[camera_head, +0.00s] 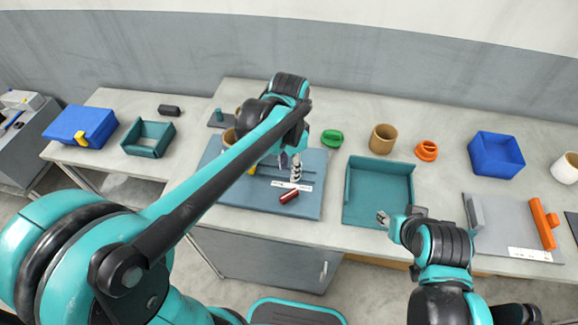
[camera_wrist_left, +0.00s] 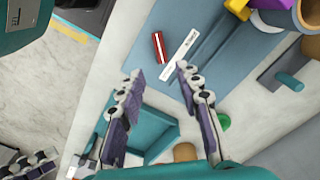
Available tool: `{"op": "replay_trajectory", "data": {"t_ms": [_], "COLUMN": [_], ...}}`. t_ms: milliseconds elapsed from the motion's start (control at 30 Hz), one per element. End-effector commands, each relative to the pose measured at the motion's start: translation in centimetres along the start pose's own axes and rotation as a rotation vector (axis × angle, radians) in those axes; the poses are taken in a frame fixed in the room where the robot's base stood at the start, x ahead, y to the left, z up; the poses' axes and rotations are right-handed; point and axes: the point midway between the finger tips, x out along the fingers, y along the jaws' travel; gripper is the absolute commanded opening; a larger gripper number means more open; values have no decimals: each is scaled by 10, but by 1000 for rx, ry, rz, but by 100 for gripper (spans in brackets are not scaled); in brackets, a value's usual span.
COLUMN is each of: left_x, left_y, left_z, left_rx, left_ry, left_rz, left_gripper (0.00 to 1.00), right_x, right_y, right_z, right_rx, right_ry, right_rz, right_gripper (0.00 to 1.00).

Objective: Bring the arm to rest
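My left arm reaches from the lower left over the blue-grey mat (camera_head: 232,183). My left gripper (camera_head: 290,168) hangs above that mat, partly hidden behind its own arm. In the left wrist view its two purple-padded fingers (camera_wrist_left: 160,72) stand apart with nothing between them. A dark red cylinder (camera_head: 289,196) lies on the mat near a white label (camera_head: 300,186); it also shows in the wrist view (camera_wrist_left: 158,47), beyond the fingertips. My right gripper (camera_head: 398,216) is at the front edge of the teal tray (camera_head: 378,163); its finger opening is unclear.
Behind the mat and tray stand a green ring-like piece (camera_head: 332,138), a tan cup (camera_head: 383,138) and an orange piece (camera_head: 427,150). A blue bin (camera_head: 496,155) and a grey board (camera_head: 505,215) with an orange bar (camera_head: 543,222) are at right. A blue box (camera_head: 82,125) is left.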

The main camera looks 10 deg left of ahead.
Motion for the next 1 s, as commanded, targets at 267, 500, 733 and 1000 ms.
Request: {"op": "replay_trajectory", "data": {"t_ms": [267, 500, 733, 1000], "left_x": [0, 0, -12, -16], "left_y": [0, 0, 2, 10], "left_z": [0, 1, 33, 98], "left_rx": [0, -3, -156, -524], "left_ry": [0, 2, 101, 372], "left_rz": [0, -1, -64, -188], "left_gripper": [34, 34, 34, 34], "right_x": [0, 0, 0, 0], "right_y": [0, 0, 0, 0], "right_z": [0, 0, 0, 0], "right_rx": [0, 0, 0, 0], "right_ry": [0, 0, 0, 0], "right_rz": [0, 0, 0, 0], "right_gripper": [40, 40, 40, 40]}}
